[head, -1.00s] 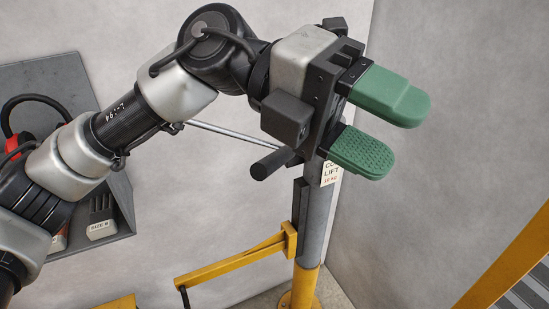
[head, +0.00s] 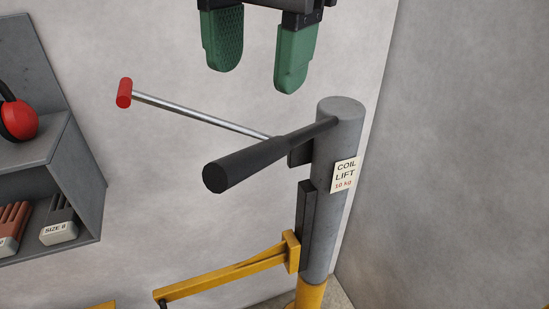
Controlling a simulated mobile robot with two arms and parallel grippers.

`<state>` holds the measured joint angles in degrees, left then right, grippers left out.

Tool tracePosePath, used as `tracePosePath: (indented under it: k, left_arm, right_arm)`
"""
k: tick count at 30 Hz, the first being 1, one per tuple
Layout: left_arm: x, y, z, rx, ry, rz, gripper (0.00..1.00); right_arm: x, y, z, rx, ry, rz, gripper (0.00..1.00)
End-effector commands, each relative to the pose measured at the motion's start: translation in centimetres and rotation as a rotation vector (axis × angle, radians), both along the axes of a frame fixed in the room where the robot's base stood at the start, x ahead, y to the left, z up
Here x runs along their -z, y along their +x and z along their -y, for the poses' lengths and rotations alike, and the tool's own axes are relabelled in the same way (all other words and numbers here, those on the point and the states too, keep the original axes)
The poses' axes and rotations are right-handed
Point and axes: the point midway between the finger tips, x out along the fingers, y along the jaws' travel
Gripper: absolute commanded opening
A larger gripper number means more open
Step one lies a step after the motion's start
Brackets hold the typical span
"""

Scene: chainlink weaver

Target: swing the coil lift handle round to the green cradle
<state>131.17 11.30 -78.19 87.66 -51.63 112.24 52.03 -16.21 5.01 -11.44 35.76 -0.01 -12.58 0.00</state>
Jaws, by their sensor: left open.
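The coil lift handle is a thick black grip bar (head: 262,155) that sticks out from the top of a grey post (head: 322,225) toward the lower left. A sign reading COIL LIFT 10 kg (head: 345,173) is on the post. My left gripper (head: 263,80) shows at the top with two green fingers pointing down. It is open and empty, and in the picture it is above the handle and apart from it. No green cradle shows in this view. My right gripper is not in view.
A thin metal rod (head: 200,115) with a red end (head: 124,92) reaches left behind the handle. A yellow arm (head: 225,275) extends left, low on the post. A grey shelf (head: 85,215) with red ear muffs (head: 18,120) and size-marked blocks is at left. Walls stand behind and right.

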Motion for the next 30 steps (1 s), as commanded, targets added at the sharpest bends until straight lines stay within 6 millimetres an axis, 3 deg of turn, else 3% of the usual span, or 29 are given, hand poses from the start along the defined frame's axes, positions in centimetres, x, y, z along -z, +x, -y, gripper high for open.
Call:
tracePosePath:
  k: [1, 5, 12, 15, 22, 30]
  left_arm:
    - [0.6, 0.0, -0.1, -0.004, 0.003, 0.006, 0.55]
    - [1.2, 0.0, -0.2, -0.007, 0.008, 0.008, 0.55]
    - [5.0, 0.2, -0.7, -0.005, 0.009, 0.005, 0.55]
    - [6.9, 0.3, -0.8, -0.004, 0.009, 0.004, 0.55]
    - [10.2, 0.4, -1.1, -0.005, 0.007, 0.006, 0.55]
    - [11.2, 0.5, -1.1, -0.005, 0.005, 0.007, 0.55]
  right_arm:
    - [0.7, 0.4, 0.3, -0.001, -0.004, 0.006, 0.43]
    - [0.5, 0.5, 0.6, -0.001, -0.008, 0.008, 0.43]
    - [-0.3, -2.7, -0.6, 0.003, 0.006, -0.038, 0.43]
    - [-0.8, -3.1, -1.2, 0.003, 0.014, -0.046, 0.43]
    - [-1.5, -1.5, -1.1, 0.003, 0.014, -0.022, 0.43]
    - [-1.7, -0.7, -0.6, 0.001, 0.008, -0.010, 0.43]
